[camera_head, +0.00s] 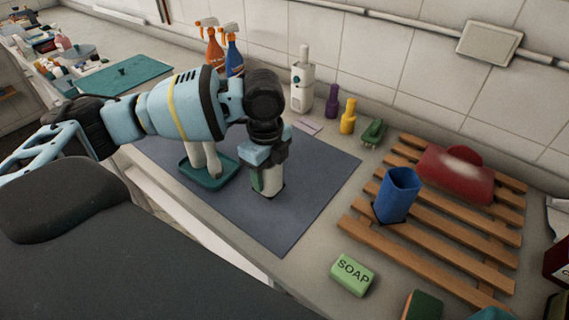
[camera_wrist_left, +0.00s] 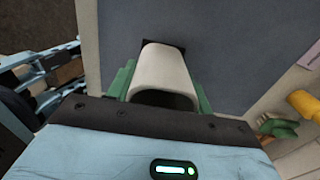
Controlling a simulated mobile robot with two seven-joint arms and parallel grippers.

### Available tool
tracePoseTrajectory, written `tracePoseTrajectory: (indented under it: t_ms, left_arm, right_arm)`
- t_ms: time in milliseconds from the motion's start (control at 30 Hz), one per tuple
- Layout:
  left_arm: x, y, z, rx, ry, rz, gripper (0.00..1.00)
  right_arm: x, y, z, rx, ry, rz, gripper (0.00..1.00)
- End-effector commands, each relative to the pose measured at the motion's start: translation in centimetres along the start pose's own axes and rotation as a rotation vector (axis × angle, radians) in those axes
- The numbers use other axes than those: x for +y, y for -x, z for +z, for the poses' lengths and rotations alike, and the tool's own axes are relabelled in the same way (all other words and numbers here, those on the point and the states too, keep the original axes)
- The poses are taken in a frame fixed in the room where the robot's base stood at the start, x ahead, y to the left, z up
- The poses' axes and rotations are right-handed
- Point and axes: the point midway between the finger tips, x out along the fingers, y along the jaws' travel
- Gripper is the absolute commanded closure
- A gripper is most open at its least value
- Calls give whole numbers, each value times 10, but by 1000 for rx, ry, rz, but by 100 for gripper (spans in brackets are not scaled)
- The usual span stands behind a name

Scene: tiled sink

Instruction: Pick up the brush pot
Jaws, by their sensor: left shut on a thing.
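The white brush pot (camera_head: 273,181) is on or just above the dark grey mat; I cannot tell if its base touches. My left gripper (camera_head: 268,172) reaches down over it from the left and is shut on it. In the left wrist view, the white pot (camera_wrist_left: 167,75) sits between the green fingers of the left gripper (camera_wrist_left: 160,92), its open mouth toward the camera. A dark patch shows at its far end. The gripper hides much of the pot in the head view. My right gripper is not in view.
A teal tray (camera_head: 222,178) with white objects stands just left of the pot. Spray bottles (camera_head: 233,55), a white brush holder (camera_head: 302,82) and purple and yellow bottles (camera_head: 348,116) line the wall. A blue cup (camera_head: 397,195) stands on the wooden rack (camera_head: 440,262). Soap (camera_head: 352,273) lies in front.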

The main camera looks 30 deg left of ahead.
Motion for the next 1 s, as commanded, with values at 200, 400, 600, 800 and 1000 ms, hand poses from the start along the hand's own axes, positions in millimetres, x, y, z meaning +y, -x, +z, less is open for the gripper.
tracePoseTrajectory:
  t_ms: [200, 400, 600, 800, 1000]
  left_arm:
    - [42, 5, 12, -1, 1, -1, 76]
    - [68, 7, 18, 1, 1, -1, 76]
    - [82, 8, 22, 1, 1, 0, 76]
    - [85, 8, 22, 1, 0, -1, 76]
    - [83, 8, 19, 1, 54, -1, 76]
  right_arm:
    - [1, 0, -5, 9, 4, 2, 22]
    - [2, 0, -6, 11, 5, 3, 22]
    - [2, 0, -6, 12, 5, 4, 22]
    - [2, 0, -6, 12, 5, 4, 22]
    - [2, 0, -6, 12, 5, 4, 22]
